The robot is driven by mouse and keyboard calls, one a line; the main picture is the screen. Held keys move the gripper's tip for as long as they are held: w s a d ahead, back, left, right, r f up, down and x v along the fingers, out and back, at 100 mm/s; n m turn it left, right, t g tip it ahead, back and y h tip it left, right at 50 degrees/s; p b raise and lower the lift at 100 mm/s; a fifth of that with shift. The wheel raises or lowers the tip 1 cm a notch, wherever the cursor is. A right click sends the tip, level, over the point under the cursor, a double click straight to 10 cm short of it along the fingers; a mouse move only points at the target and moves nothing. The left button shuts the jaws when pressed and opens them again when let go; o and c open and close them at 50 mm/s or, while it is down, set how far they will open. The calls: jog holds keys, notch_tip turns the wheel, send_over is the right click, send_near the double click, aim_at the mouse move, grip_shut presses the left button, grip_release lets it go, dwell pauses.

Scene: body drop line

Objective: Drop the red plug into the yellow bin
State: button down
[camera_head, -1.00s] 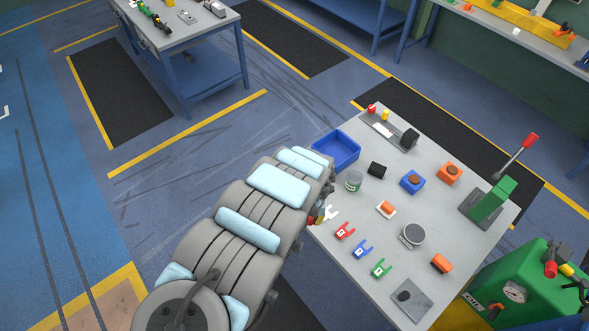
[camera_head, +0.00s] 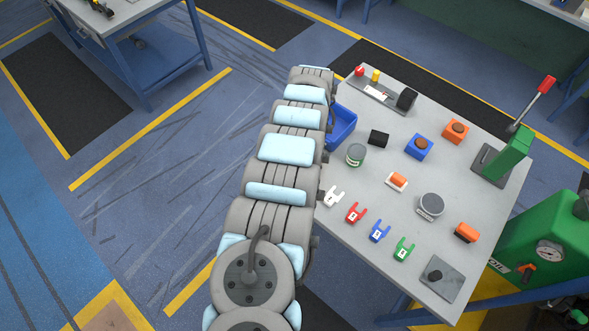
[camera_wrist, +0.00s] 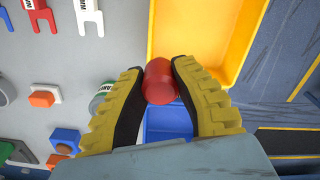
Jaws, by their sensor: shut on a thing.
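The red plug (camera_wrist: 160,82) is between the two yellow-and-black fingers of my gripper (camera_wrist: 158,72) in the wrist view. My gripper is shut on it. The yellow bin (camera_wrist: 246,84) is open and lies beyond the fingers, at upper right in the wrist view. The plug shows against the bin's near left corner; its height above it I cannot tell. In the head view my arm hides the gripper, the held plug and the yellow bin.
A blue bin (camera_head: 343,128) adjoins the yellow bin (camera_wrist: 165,120). The grey table (camera_head: 385,205) holds a green-labelled can (camera_head: 356,155), several coloured forks, blocks and a green lever press (camera_head: 510,155). A small red piece (camera_head: 360,71) stands on a rack at the table's far end.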

jog(key=shift+m, duration=0.6)
jog(key=a+f+b, duration=0.1)
jog(key=f+b, duration=0.2)
jog(key=w+a+f+b, duration=0.1)
jog(key=f+b, duration=0.2)
jog(key=b, duration=0.1)
jog(key=w+a+f+b, duration=0.1)
jog(key=f+b, duration=0.2)
jog(key=shift+w+a+b, duration=0.15)
jog(key=shift+a+b, duration=0.2)
jog(key=shift+a, duration=0.05)
jog(key=shift+r, duration=0.1)
jog(key=c, duration=0.9)
grip_release()
jog(key=shift+r, duration=0.1)
jog(key=shift+w+a+r, duration=0.1)
jog(key=shift+r, duration=0.65)
notch_tip(320, 180, up, 10)
jog(key=shift+r, duration=0.15)
